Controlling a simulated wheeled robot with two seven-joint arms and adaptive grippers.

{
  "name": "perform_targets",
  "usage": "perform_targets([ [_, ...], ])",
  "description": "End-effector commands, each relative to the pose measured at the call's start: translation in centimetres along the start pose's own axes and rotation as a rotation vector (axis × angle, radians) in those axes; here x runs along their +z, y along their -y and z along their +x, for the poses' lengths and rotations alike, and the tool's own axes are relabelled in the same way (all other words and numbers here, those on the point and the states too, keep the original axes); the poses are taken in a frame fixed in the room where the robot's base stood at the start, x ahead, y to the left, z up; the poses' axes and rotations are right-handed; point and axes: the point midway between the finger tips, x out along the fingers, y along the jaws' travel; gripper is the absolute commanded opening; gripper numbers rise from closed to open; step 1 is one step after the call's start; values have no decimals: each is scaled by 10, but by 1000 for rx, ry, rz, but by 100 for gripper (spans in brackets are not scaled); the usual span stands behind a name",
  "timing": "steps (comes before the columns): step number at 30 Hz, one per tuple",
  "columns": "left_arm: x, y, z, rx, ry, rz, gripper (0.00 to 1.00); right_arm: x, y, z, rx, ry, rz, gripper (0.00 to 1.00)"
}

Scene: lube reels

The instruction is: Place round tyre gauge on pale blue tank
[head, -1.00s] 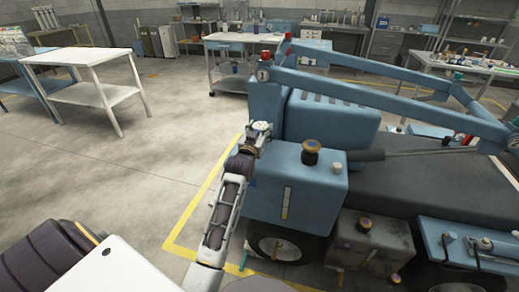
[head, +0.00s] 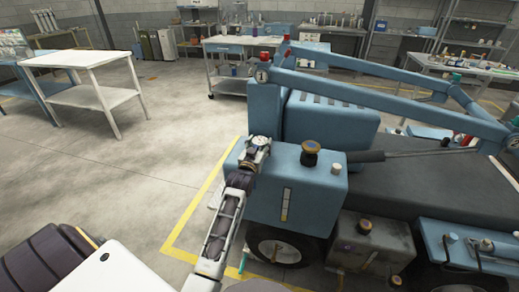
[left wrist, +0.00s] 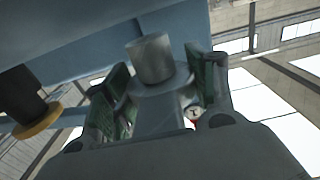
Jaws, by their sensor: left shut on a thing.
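The pale blue tank (head: 300,185) stands at the left end of the blue machine, with a black and gold cap (head: 311,152) and a small pale cap (head: 337,168) on top. My left gripper (head: 255,150) is over the left part of the tank top, shut on the round tyre gauge (head: 258,141). In the left wrist view a grey cylinder with a flange (left wrist: 152,60), apparently part of the gauge, sits between the green-padded fingers. Blue surface is close beyond it. I cannot tell whether the gauge touches the tank. My right gripper is not in view.
A blue post (head: 264,105) and frame bars rise just behind the tank. The black and gold cap also shows at the left wrist view's left side (left wrist: 28,100). A white table (head: 85,60) stands far left, with clear floor between.

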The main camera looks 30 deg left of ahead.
Motion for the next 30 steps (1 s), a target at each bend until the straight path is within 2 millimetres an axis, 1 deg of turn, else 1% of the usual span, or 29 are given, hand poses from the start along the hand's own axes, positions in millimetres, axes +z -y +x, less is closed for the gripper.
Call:
perform_targets([
  [1,6,0,0,0,0,0,23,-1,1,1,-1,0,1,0],
  [5,14,0,0,0,-2,0,23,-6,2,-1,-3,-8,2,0],
  [10,14,0,0,0,-3,0,23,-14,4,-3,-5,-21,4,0],
  [18,17,0,0,0,-2,0,23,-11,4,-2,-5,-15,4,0],
  [19,19,0,0,0,1,0,58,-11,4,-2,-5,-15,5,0],
  [24,18,0,0,0,1,0,79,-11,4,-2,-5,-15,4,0],
  [30,18,0,0,0,1,0,79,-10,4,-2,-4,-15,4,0],
])
